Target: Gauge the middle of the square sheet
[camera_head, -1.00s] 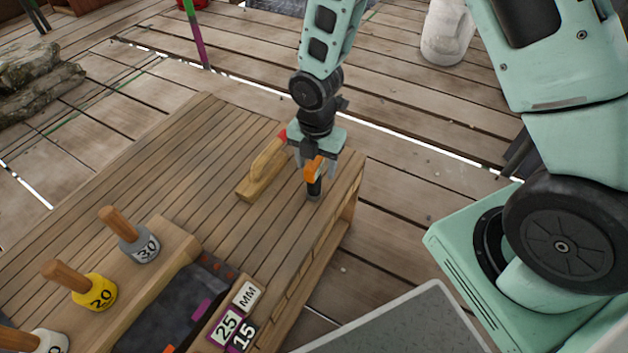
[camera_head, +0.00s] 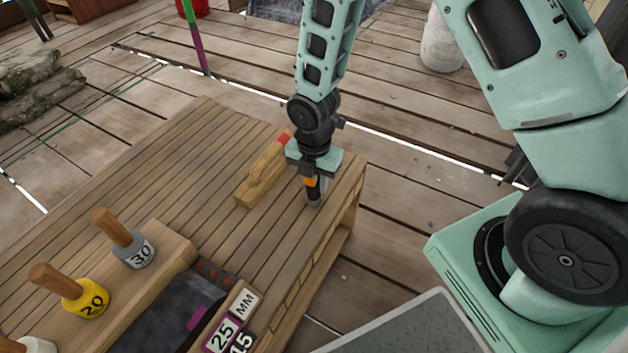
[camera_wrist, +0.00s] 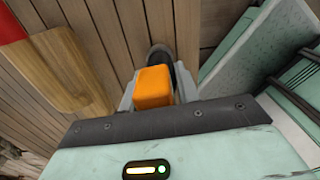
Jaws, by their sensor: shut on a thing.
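My gripper (camera_head: 313,186) points down over the bench near its right edge. It is shut on a small gauge tool with an orange top (camera_head: 309,181) and a dark lower body. In the wrist view the orange block (camera_wrist: 153,87) sits between the fingers, with a dark round part behind it. The tool is upright, its foot at or very near the bench top; exact contact is unclear. A dark flat sheet (camera_head: 160,318) with a purple mark lies at the lower middle, partly cut off by the frame; I cannot tell whether it is the square sheet.
A wooden float with a red end (camera_head: 262,176) lies just left of my gripper. Wooden-handled stamps marked 30 (camera_head: 138,254) and 20 (camera_head: 85,300) stand on a wooden block. Number tiles, 25 (camera_head: 222,333) and MM (camera_head: 244,303), lie beside the dark sheet. The bench's middle is clear.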

